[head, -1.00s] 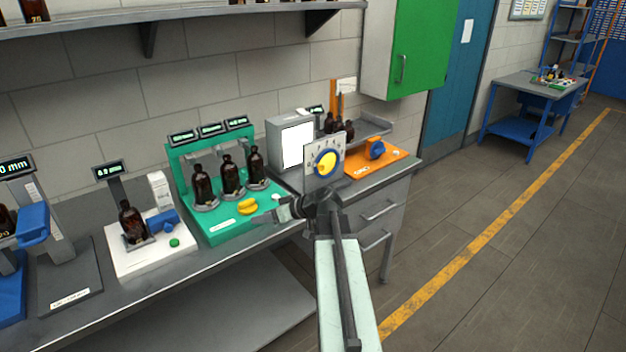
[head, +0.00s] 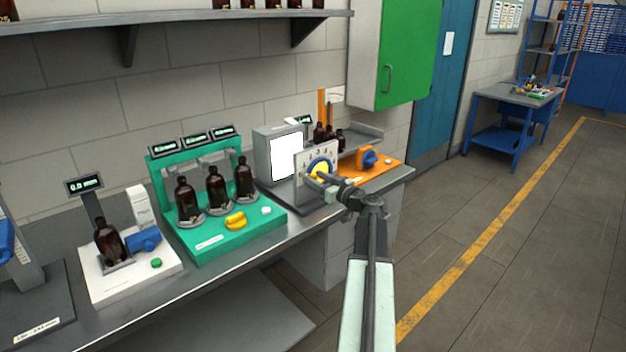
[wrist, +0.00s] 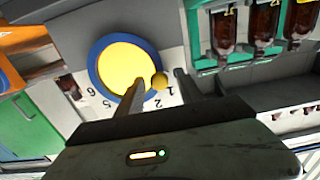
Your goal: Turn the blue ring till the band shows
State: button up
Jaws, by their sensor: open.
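The blue ring (head: 321,158) sits around a yellow disc on a pale upright dial panel (head: 301,163) on the bench. In the wrist view, the ring (wrist: 92,62) circles the plain yellow disc (wrist: 120,65), with numbers on the panel outside it. A small round yellow knob (wrist: 159,81) shows at the ring's edge. My gripper (wrist: 160,88) is open, its two fingers spread either side of the knob in that view; I cannot tell whether they touch it. In the head view, my gripper (head: 318,180) covers the ring's lower part. I see no separate band on the disc.
A green stand (head: 230,238) with amber bottles is left of the panel. A grey box with a white screen (head: 286,157) stands behind. An orange base (head: 379,172) with a blue part is to the right. The floor (head: 520,260) at right is open.

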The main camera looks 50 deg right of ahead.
jog(key=shift+w+d, duration=0.1)
jog(key=shift+w, duration=0.5)
grip_shut()
jog(key=m, duration=0.1)
jog(key=r+m+p, duration=0.1)
jog(key=shift+d+r+m+p, duration=0.3)
jog(key=shift+m, duration=0.1)
jog(key=shift+d+r+m, duration=0.25)
jog(key=shift+d+m, duration=0.05)
jog(key=shift+m, duration=0.8)
grip_release()
jog(key=shift+s, duration=0.1)
